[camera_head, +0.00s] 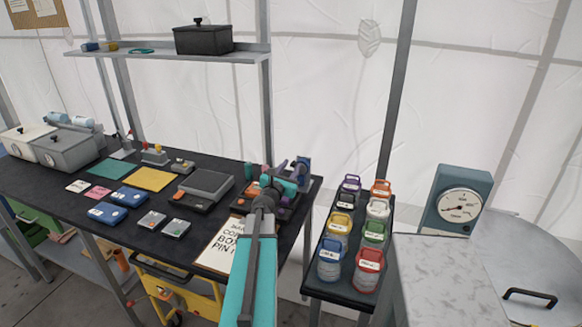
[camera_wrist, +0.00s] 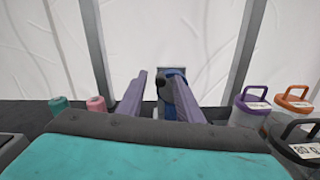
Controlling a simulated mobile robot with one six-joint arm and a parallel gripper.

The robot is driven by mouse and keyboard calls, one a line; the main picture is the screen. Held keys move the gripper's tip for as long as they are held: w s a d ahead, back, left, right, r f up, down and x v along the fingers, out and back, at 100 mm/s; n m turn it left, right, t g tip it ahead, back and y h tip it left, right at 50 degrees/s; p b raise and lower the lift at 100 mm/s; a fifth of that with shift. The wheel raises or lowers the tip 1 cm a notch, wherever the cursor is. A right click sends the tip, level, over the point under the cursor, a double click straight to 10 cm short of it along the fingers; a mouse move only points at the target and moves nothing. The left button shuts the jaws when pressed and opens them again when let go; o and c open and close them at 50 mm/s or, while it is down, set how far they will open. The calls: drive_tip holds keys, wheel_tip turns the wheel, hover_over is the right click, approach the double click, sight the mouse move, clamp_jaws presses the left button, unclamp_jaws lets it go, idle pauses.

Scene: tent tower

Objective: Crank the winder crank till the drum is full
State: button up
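A blue winder (camera_wrist: 176,74) stands at the back of the bench, straight ahead in the wrist view. In the head view the winder (camera_head: 303,172) is at the bench's right end. A dark round knob (camera_wrist: 162,80), which looks like the crank handle, shows between my fingers. My gripper (camera_wrist: 156,77) has two purple fingers spread apart, pointing at the winder; whether they touch the knob I cannot tell. In the head view my gripper (camera_head: 273,170) is just left of the winder. The drum and its fill are not clearly visible.
A green spool (camera_wrist: 60,104) and a pink spool (camera_wrist: 96,103) stand left of my fingers. Lidded jars, including a purple-lidded one (camera_wrist: 247,104), stand on a side stand to the right. A grey scale (camera_head: 206,184) and a clipboard (camera_head: 219,247) lie on the bench.

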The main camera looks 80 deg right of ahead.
drive_tip(key=shift+s+d, duration=0.1)
drive_tip(key=shift+d, duration=0.1)
drive_tip(key=shift+c, duration=0.2)
clamp_jaws()
drive_tip(key=shift+s+f+m+b, duration=0.15)
drive_tip(key=shift+m+b, duration=0.25)
drive_tip(key=shift+b, duration=0.4)
drive_tip(key=m+b, duration=0.2)
drive_tip(key=s+m+b, duration=0.1)
drive_tip(key=m+b, duration=0.1)
drive_tip(key=b, duration=0.1)
drive_tip(key=s+m+b, duration=0.1)
drive_tip(key=m+b, duration=0.1)
drive_tip(key=b, duration=0.1)
drive_tip(key=shift+a+r+m, duration=0.25)
drive_tip(key=shift+r+m, duration=0.05)
drive_tip(key=shift+r, duration=0.1)
drive_tip(key=shift+o, duration=0.2)
unclamp_jaws()
drive_tip(key=shift+r, duration=0.1)
